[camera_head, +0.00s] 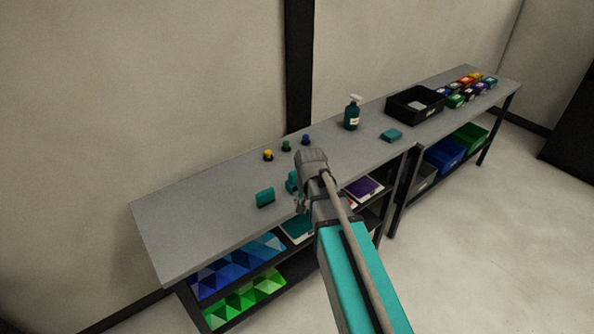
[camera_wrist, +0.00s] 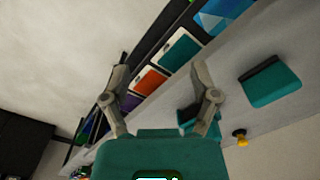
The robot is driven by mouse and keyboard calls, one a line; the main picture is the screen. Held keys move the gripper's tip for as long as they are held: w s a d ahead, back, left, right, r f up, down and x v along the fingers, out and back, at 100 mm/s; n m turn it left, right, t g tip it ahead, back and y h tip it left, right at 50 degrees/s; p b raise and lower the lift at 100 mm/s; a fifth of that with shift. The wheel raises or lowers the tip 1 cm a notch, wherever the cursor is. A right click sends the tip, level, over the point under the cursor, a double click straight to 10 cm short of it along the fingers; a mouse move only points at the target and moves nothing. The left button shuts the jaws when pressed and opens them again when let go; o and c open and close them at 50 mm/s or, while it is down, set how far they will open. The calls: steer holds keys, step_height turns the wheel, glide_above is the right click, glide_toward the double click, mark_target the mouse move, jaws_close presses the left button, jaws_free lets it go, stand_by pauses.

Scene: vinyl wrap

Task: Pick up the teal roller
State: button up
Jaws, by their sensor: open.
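Several teal pieces lie on the grey workbench (camera_head: 190,210), and I cannot tell for sure which one is the roller. One teal block (camera_head: 265,197) stands left of my gripper (camera_head: 302,204) and shows in the wrist view (camera_wrist: 270,84), right of the fingers. A second teal piece (camera_head: 292,181) is partly hidden behind my arm. In the wrist view a teal piece (camera_wrist: 186,116) sits partly behind the right finger. A third, flat teal block (camera_head: 391,135) lies farther right. My gripper (camera_wrist: 158,72) is open, with nothing visible held between its fingers.
Yellow (camera_head: 268,155), green (camera_head: 286,146) and blue (camera_head: 306,140) knob-like items stand along the back. A dark spray bottle (camera_head: 352,114) and a black bin (camera_head: 415,104) stand to the right. Shelves with coloured sheets (camera_head: 240,265) lie below. The bench's left end is clear.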

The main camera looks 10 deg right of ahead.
steer(key=w+r+m+p, duration=0.4)
steer(key=w+r+p, duration=0.1)
steer(key=w, duration=0.4)
steer(key=w+r+m+p, duration=0.4)
steer(key=w+r+m, duration=0.1)
steer(key=w, duration=0.4)
steer(key=shift+r+p, duration=0.4)
steer(key=shift+r, duration=0.15)
steer(key=shift+f, duration=0.1)
steer(key=b, duration=0.9)
glide_above(291, 182)
steer(key=w+d, duration=0.2)
steer(key=d, duration=0.1)
steer(key=f, duration=0.8)
steer(key=shift+a+f, duration=0.2)
steer(key=shift+a, duration=0.05)
steer(key=shift+f, duration=0.15)
steer(key=f+b, duration=0.3)
steer(key=shift+w+d, duration=0.15)
steer(key=shift+w, duration=0.15)
steer(key=shift+f+b, duration=0.95)
